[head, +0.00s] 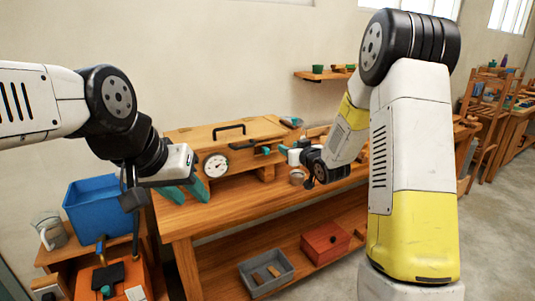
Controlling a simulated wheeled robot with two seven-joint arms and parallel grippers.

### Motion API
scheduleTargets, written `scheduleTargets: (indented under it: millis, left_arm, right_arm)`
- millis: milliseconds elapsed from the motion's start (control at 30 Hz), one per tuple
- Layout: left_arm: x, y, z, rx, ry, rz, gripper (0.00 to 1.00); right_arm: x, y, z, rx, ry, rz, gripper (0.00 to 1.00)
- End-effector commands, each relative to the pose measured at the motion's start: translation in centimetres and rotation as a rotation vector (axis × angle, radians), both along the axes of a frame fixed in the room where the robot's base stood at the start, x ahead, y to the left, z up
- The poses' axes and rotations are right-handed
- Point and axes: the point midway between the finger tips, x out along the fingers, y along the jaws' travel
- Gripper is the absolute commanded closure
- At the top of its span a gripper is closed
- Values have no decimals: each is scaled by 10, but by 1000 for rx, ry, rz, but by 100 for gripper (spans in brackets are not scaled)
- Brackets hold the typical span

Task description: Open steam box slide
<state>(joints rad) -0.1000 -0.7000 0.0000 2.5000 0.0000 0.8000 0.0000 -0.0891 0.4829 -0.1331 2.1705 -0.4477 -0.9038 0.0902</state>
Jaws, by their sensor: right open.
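The steam box (225,132) is a long wooden box on the workbench, with a black handle on its lid and a round white gauge (216,165) on its front. A small dark handle or lever (243,145) sits right of the gauge; I cannot tell whether it belongs to the slide. My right gripper (274,151) is open at the box's right front, its teal fingertips close to the front face; contact cannot be told. My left gripper (185,193) is open and empty, its teal fingers apart, in front of the box's left end.
The workbench (220,217) has a lower shelf with a grey tray (267,275) and a red box (325,240). A blue bin (92,208) and a metal jug (48,230) stand at left. A small cup (296,177) is below my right gripper. My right arm hides part of the bench.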

Motion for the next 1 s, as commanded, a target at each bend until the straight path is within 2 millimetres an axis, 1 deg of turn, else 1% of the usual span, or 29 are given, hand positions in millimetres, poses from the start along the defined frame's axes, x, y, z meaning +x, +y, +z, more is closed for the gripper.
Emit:
scheduleTargets:
  millis: [33, 100, 200, 300, 367, 467, 800, 900, 1000]
  left_arm:
    - [0, 0, 0, 0, 0, 0, 64]
    - [0, 0, 0, 0, 0, 0, 64]
    - [0, 0, 0, 0, 0, 0, 64]
    - [0, 0, 0, 0, 0, 0, 64]
    - [0, 0, 0, 0, 0, 0, 64]
    - [0, 0, 0, 0, 0, 0, 64]
    - [0, 0, 0, 0, 0, 0, 64]
    - [0, 0, 0, 0, 0, 0, 64]
    - [0, 0, 0, 0, 0, 0, 64]
  right_arm:
    - [6, 8, -19, 14, -24, 29, 58]
    - [10, 19, -33, 39, -69, 68, 58]
    - [11, 30, -47, 70, -117, 110, 58]
    - [10, 36, -54, 90, -146, 135, 58]
    - [11, 39, -55, 95, -153, 141, 58]
    - [19, 44, -55, 96, -159, 145, 58]
    - [65, 68, -55, 95, -157, 143, 58]
    - [73, 72, -54, 96, -158, 143, 58]
    - [78, 74, -55, 96, -156, 142, 58]
